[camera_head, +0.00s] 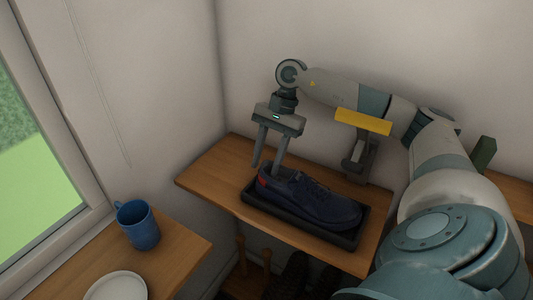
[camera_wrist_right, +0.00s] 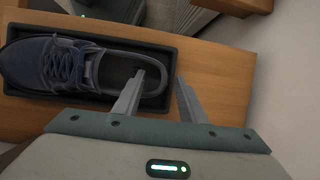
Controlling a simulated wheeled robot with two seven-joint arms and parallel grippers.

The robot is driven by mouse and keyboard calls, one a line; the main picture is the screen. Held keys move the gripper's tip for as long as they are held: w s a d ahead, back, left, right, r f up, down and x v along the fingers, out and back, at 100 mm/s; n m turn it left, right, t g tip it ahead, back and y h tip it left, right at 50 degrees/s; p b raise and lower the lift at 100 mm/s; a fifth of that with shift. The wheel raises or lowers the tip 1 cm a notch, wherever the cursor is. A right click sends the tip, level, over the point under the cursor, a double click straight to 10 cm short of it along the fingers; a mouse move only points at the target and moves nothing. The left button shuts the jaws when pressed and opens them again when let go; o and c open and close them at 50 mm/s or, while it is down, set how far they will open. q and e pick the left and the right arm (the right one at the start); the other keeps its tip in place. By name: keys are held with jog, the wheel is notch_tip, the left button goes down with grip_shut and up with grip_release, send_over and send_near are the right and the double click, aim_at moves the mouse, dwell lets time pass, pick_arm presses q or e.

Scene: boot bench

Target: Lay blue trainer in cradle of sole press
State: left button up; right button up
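The blue trainer (camera_head: 312,200), dark navy with a red heel patch, lies upright in a shallow black tray (camera_head: 300,231) on a wooden bench, toe to the right in the head view. My right gripper (camera_head: 267,168) is open over the heel end. In the wrist view, one finger of the right gripper (camera_wrist_right: 160,76) is over the shoe's opening and the other is outside the heel; contact is not clear. A grey stand with a yellow bar (camera_head: 362,122), perhaps the sole press, stands behind the trainer. I cannot tell whether the tray is its cradle. My left gripper is not in view.
A blue mug (camera_head: 138,226) and a white plate (camera_head: 118,287) are on a separate wooden surface (camera_head: 185,245) at the lower left. Dark footwear shows below the bench. Walls close in behind. The bench's left end (camera_head: 215,180) is bare. A green block (camera_head: 484,153) stands at the right.

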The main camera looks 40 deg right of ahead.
jog(key=b+v, duration=0.2)
jog(key=v, duration=0.5)
jog(key=shift+r, duration=0.3)
jog(key=shift+d, duration=0.1)
dwell(0.6)
notch_tip(320, 180, up, 9)
jog(key=p, duration=0.8)
jog(key=shift+p, duration=0.3)
jog(key=shift+r+p, duration=0.55)
